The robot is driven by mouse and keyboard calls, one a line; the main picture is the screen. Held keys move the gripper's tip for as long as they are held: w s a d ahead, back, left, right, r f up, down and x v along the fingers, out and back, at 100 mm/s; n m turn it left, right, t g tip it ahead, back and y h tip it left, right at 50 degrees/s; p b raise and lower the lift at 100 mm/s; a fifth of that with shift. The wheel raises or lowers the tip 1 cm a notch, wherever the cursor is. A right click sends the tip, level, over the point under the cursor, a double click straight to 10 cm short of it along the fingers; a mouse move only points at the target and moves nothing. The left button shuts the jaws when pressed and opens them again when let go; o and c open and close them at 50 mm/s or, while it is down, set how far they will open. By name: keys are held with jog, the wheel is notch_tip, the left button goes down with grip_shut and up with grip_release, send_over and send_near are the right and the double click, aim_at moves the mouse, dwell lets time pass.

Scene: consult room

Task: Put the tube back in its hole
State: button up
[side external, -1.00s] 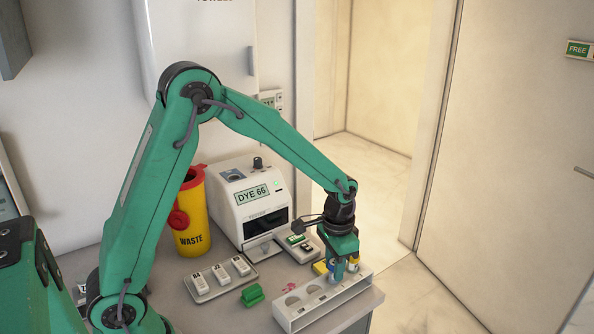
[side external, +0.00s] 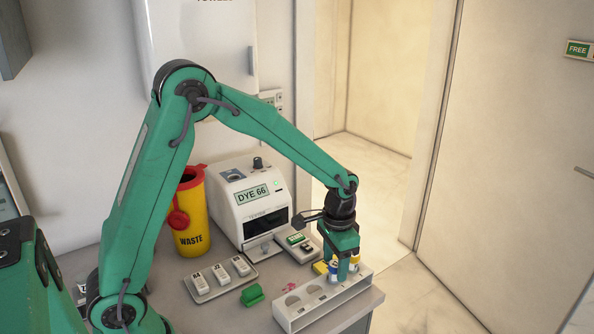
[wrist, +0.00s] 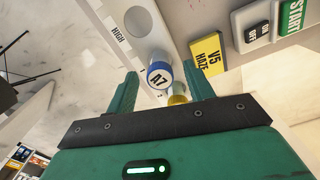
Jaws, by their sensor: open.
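A tube with a blue-ringed cap marked A7 (wrist: 158,76) stands between the spread fingertips of my gripper (wrist: 163,85) in the wrist view. A gap shows beside the cap. A second tube with a yellow cap (wrist: 178,99) is just behind it, partly hidden by my gripper. The white rack (side external: 297,318) with round holes lies at the front edge of the counter. My gripper (side external: 344,276) is open over its far right end in the side view. Whether each tube sits fully in a hole is hidden.
A yellow V5 HAZE block (wrist: 206,54) is close beside the rack.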

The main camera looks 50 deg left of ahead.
notch_tip(320, 180, up, 7)
jog(key=shift+f, duration=0.15)
dwell(0.8)
jog(key=shift+s+a+r, duration=0.15)
jog(key=shift+s+r, duration=0.2)
jog(key=shift+r, duration=0.2)
jog(key=s+a+r+n+t, duration=0.1)
jog(key=s+r, duration=0.3)
jog(key=s, duration=0.5)
jog(key=s+a+r+n+t, duration=0.1)
jog(key=s+a+r+t, duration=0.2)
jog(key=s, duration=0.7)
jog(key=shift+s+r+n+t, duration=0.25)
jog(key=shift+r+n+t, duration=0.15)
jog(key=shift+r+t, duration=0.55)
jog(key=shift+r, duration=0.15)
